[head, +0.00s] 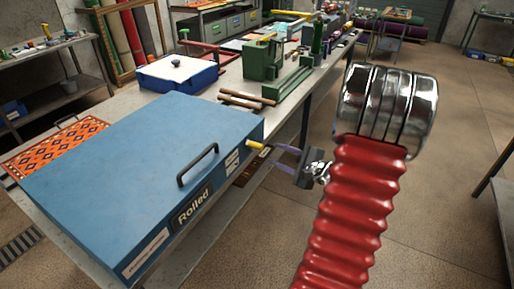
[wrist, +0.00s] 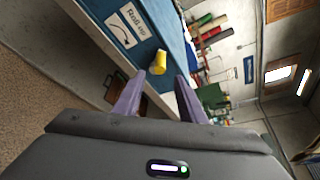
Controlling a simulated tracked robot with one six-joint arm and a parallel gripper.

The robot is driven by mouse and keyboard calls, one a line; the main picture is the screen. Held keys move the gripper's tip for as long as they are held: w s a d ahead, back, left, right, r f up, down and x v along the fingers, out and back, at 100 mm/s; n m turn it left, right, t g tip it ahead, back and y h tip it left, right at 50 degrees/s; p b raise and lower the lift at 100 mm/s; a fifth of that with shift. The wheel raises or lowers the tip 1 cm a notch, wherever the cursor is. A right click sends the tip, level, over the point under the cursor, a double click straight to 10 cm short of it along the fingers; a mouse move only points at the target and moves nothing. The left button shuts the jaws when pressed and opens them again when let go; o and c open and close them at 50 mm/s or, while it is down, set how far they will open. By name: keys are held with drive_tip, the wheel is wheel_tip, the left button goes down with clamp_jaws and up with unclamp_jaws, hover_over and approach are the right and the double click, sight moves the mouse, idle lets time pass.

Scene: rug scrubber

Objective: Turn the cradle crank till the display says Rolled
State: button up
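The blue machine (head: 130,150) lies on the long bench with a black handle on its lid. The dark display (head: 193,207) on its front reads "Rolled". A yellow crank grip (head: 254,145) sticks out at the machine's right end; it also shows in the wrist view (wrist: 159,63). My gripper (head: 272,153) is at that end with its purple fingers pointing at the grip. In the wrist view my gripper (wrist: 160,75) has its fingers apart, with the yellow grip just beyond and between the tips. Nothing is held. The rest of the crank is hard to make out.
An orange patterned rug (head: 55,142) lies at the machine's left end. Wooden rods (head: 245,99), a blue-and-white box (head: 178,72) and a green device (head: 265,60) stand behind it on the bench. The floor (head: 440,200) to the right is mostly clear.

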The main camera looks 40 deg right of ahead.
sight(263, 149)
drive_tip(key=x, duration=1.1)
drive_tip(key=shift+w+a, duration=0.1)
drive_tip(key=shift+w, duration=0.2)
clamp_jaws()
